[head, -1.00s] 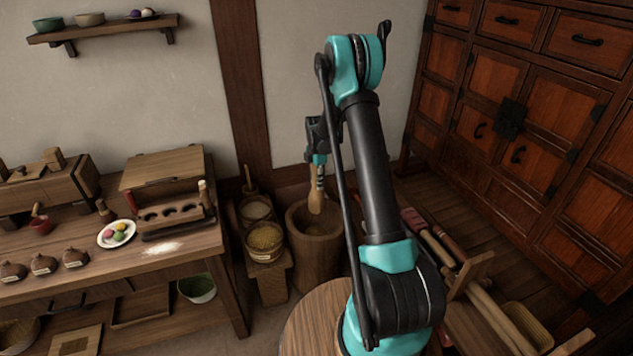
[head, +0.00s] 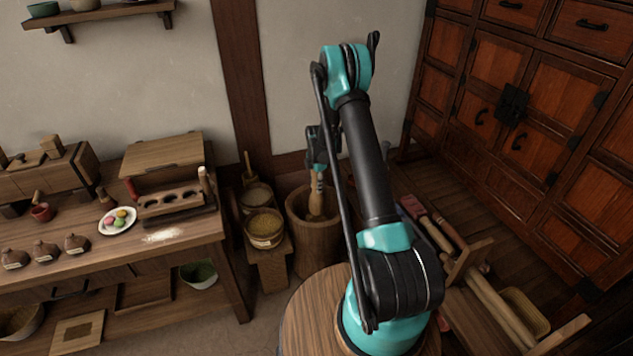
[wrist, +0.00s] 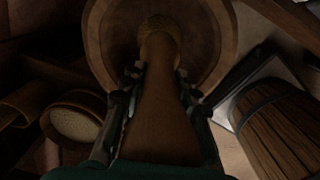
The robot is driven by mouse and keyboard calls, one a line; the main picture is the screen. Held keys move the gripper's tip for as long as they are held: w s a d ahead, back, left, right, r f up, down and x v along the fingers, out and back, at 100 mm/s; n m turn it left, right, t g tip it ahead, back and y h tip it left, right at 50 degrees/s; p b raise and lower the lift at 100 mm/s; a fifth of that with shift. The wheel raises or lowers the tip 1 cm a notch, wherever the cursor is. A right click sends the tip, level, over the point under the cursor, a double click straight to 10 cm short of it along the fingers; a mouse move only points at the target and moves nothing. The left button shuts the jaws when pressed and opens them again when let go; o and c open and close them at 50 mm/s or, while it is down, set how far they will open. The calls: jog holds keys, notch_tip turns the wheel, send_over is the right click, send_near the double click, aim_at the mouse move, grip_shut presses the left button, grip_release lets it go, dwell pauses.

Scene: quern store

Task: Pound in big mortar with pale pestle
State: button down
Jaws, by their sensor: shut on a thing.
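The big mortar (head: 314,246) is a deep round wooden tub standing on the floor against the back wall. My gripper (head: 317,175) is above its mouth, shut on the pale pestle (head: 316,200). The pestle is light tan wood, held nearly upright with its lower end inside the mortar. In the wrist view my gripper (wrist: 157,88) has a finger on each side of the pestle (wrist: 160,125). The pestle points into the mortar (wrist: 218,40), where grain (wrist: 160,23) shows around its far end. Whether the tip touches the grain is hidden.
A tub of yellow grain (head: 264,230) on a wooden stand (head: 270,273) sits close left of the mortar. The workbench (head: 120,258) is further left. Right of my arm is a low rack of long wooden tools (head: 490,298), with a cabinet (head: 530,140) behind.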

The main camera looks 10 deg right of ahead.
aim_at(316, 197)
jog(key=shift+f, duration=0.15)
jog(key=shift+f, duration=3.65)
notch_tip(316, 197, up, 8)
